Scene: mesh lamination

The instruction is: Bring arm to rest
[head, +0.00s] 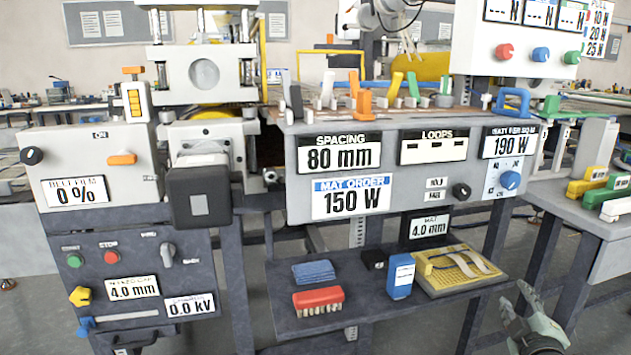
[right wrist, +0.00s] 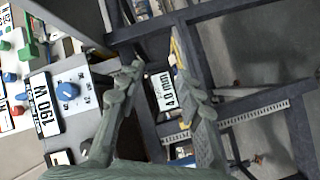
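My right gripper (head: 528,296) is at the lower right of the head view, in the open space to the right of the low shelf and in front of the side bench. It touches nothing that I can see. In the right wrist view the two fingers of my right gripper (right wrist: 160,75) stand apart with nothing between them. My left gripper is not in the head view.
The low shelf (head: 290,332) holds a red brush (head: 318,301), blue cloths (head: 314,272), a blue-white box (head: 400,275) and a yellow board (head: 458,268). Above it is the labelled machine panel (head: 400,178). A side bench (head: 570,208) with coloured blocks stands at right.

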